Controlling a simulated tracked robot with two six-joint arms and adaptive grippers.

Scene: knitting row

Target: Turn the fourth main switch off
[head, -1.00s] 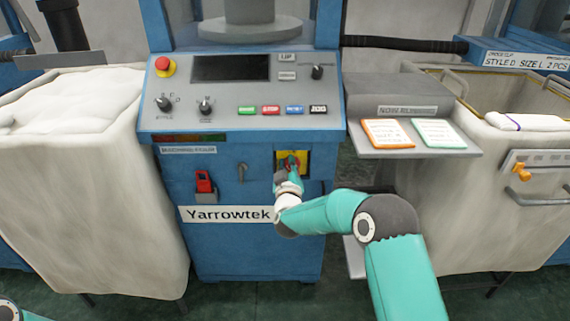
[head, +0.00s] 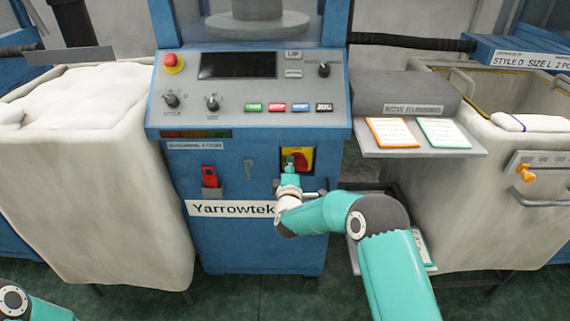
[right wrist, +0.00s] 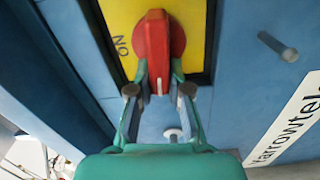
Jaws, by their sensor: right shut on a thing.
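The main switch is a red rotary handle (head: 300,163) on a yellow plate (head: 308,154), low on the blue machine's front. In the right wrist view the red handle (right wrist: 156,45) stands out from the yellow plate (right wrist: 190,18), with ON lettering beside it. My right gripper (right wrist: 159,82) has a fingertip on each side of the handle's near end and is shut on it. In the head view my right gripper (head: 291,174) partly covers the switch. I cannot tell the handle's exact setting. My left gripper is out of view.
The blue machine carries a control panel (head: 240,100) above the switch and a Yarrowtek label (head: 232,208) below. A red padlock-like piece (head: 209,178) sits to the left. Pale cloth bins (head: 90,190) flank the machine. A grey shelf (head: 365,142) juts out at right.

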